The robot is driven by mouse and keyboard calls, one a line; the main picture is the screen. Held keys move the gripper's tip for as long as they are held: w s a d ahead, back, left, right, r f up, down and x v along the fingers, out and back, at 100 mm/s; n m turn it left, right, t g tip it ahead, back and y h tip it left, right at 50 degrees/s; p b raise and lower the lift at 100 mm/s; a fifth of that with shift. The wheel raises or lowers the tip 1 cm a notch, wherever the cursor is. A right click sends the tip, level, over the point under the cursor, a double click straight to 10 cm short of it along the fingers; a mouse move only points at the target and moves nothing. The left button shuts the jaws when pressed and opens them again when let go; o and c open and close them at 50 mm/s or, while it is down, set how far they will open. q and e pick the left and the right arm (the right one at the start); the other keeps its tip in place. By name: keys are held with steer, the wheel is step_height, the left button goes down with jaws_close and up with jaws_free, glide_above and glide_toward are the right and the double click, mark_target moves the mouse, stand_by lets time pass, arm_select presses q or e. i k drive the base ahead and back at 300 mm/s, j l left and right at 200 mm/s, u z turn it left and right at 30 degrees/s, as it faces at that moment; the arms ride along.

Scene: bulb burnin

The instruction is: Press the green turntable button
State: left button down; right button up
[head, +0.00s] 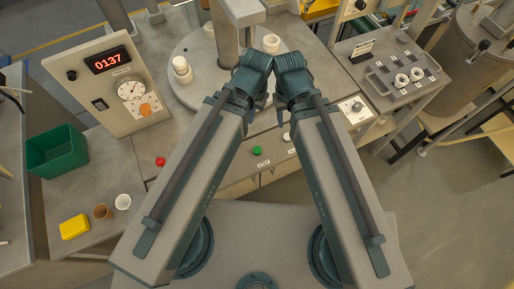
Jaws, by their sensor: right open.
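The green button (257,150) is a small round cap on the front strip of the bench, between my two arms, and nothing covers it. The grey round turntable (188,92) lies behind it, partly hidden by my arms. My right gripper (283,118) shows only in small part beside its arm, above and right of the green button and apart from it. It is open, with nothing seen in it. My left gripper is hidden behind its own arm links.
A red button (160,161) and a pale knob (287,136) sit on the same bench front. A panel with a red display (108,60) stands left. A green bin (57,151), yellow block (74,227) and two cups are at left.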

mark_target(257, 150)
steer(key=k+l+u, duration=0.2)
steer(key=k, duration=0.3)
steer(key=k+l+u, duration=0.2)
steer(key=k, duration=0.35)
